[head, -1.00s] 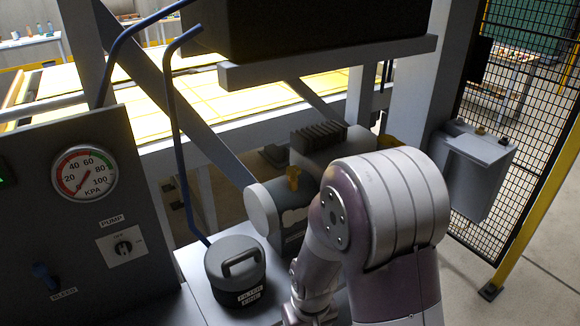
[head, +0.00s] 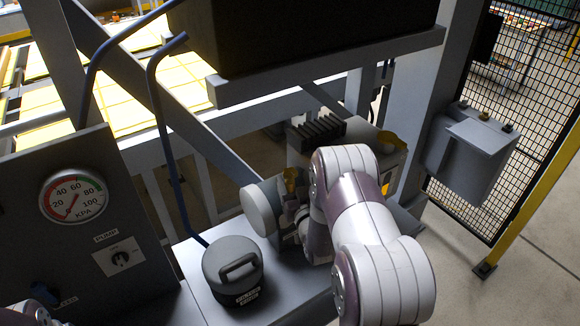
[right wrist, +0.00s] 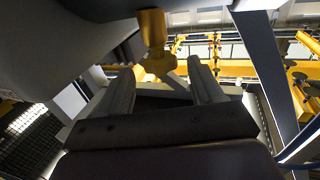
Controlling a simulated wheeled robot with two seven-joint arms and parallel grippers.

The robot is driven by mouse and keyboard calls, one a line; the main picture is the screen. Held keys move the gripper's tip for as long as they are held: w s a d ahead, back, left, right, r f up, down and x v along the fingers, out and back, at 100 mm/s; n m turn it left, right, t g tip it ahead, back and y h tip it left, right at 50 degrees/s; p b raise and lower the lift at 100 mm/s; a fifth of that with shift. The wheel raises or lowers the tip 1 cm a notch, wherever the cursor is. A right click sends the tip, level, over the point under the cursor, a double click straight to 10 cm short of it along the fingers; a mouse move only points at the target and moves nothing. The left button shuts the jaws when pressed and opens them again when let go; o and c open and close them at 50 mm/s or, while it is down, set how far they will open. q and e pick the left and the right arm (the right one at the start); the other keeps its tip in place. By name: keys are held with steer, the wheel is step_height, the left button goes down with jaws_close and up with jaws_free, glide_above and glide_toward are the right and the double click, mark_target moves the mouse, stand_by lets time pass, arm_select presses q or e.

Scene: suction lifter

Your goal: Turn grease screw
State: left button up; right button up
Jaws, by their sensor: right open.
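My right gripper (right wrist: 161,68) is open, one finger on each side of the screw, with visible gaps. In the head view the right gripper (head: 296,208) is close to the screw, partly hidden by my arm. My left gripper is not in view; only a bit of my left arm shows at the lower left.
A dark filter can (head: 233,268) with a handle stands in front of the pump on the grey base. The panel at left carries a gauge (head: 73,197) and a pump switch (head: 121,257). A dark box (head: 310,40) overhangs above. A grey box (head: 475,150) hangs by the fence.

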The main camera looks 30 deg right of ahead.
mark_target(292, 178)
steer(key=p+x, duration=0.1)
steer(key=x, duration=0.2)
steer(key=shift+w+r, duration=0.1)
steer(key=shift+w, duration=0.3)
steer(key=shift+w+d, duration=0.15)
steer(key=shift+w, duration=0.1)
steer(key=c, duration=1.1)
steer(key=shift+o, duration=0.2)
steer(key=shift+h, duration=0.3)
